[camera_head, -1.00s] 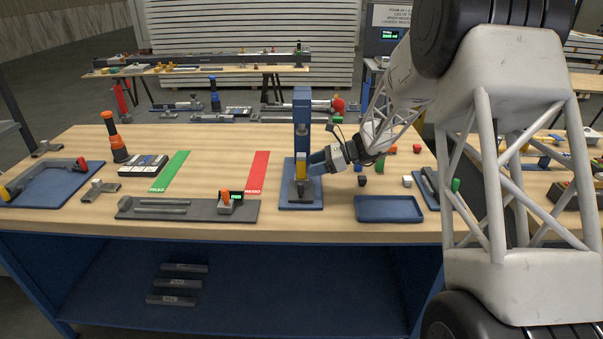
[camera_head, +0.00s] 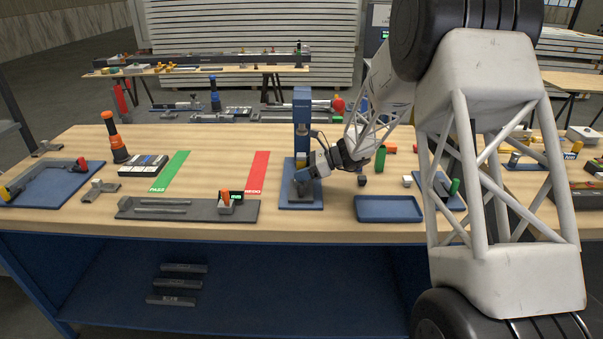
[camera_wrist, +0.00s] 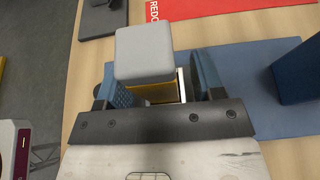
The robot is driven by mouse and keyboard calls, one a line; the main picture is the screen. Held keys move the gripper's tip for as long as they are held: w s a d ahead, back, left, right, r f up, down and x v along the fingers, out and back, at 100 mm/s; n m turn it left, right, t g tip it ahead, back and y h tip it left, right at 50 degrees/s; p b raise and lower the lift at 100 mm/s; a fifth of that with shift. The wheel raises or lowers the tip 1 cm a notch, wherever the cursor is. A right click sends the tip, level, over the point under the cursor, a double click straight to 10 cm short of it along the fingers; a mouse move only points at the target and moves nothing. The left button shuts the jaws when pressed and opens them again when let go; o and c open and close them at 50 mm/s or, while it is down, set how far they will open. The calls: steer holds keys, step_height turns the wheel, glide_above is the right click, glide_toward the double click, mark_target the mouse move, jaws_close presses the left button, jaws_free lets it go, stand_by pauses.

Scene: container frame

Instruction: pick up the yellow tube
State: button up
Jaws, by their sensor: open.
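A yellow piece, likely the yellow tube (camera_wrist: 158,93), shows in the wrist view between my fingers, mostly hidden under or behind a grey block (camera_wrist: 145,52). My gripper (camera_wrist: 163,85) is open, with one blue finger on each side of the yellow piece; contact cannot be told. In the head view my gripper (camera_head: 302,178) is low over the blue base plate (camera_head: 301,205) of the blue press stand (camera_head: 302,110).
The stand's column (camera_wrist: 298,72) rises close to my right finger in the wrist view. A blue tray (camera_head: 388,208) lies to the right. A grey fixture plate (camera_head: 165,209) and a red strip (camera_head: 258,172) lie to the left. A green tube (camera_head: 380,158) stands behind the tray.

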mark_target(301, 160)
steer(key=shift+c, duration=0.4)
steer(key=c, duration=0.9)
steer(key=shift+r, duration=0.1)
steer(key=shift+r, duration=1.7)
steer(key=d, duration=1.8)
